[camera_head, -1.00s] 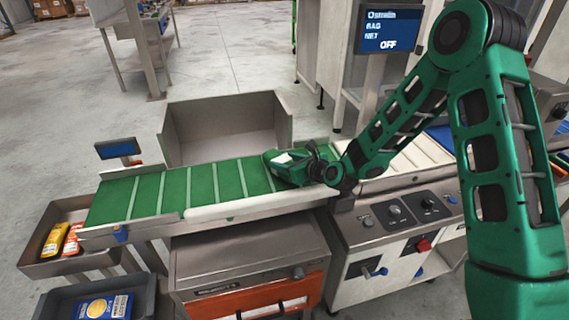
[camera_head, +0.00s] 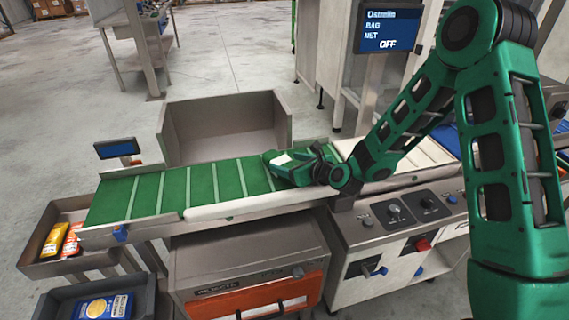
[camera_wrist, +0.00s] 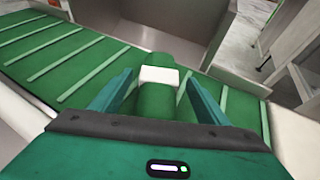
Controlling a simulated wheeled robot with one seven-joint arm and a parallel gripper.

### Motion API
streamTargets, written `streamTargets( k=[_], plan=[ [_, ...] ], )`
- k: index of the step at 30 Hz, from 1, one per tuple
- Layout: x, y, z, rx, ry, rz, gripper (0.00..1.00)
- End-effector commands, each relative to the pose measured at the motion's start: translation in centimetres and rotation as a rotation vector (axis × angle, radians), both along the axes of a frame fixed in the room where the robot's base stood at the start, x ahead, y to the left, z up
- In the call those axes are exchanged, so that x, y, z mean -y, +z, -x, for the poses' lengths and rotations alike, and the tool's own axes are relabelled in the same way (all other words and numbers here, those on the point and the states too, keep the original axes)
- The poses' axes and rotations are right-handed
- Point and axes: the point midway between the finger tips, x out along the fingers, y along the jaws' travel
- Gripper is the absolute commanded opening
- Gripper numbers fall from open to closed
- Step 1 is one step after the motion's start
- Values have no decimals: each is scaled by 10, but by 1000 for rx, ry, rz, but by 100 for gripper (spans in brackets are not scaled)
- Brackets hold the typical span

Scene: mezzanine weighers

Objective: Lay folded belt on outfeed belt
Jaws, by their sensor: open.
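The folded belt (camera_wrist: 158,100) is a green bundle with a white band around it. It lies on the green outfeed belt (camera_wrist: 45,50), between the two fingers of my gripper (camera_wrist: 155,92) in the wrist view. The fingers stand apart, with a small gap on each side of the bundle. In the head view my gripper (camera_head: 285,167) is low over the right end of the outfeed belt (camera_head: 175,188). The folded belt (camera_head: 279,158) is partly hidden by the gripper there.
A grey metal bin (camera_head: 222,130) stands behind the belt. A tray with orange and yellow packets (camera_head: 58,237) is at the left end, and a dark tray (camera_head: 95,302) is below it.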

Motion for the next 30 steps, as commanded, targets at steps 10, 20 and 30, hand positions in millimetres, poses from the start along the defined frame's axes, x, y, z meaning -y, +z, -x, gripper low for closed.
streamTargets(
  k=[10,20,30],
  plan=[
    [40,27,50,-2,-2,-1,69],
    [56,38,71,1,1,-1,69],
    [56,39,72,0,1,0,69]
  ],
)
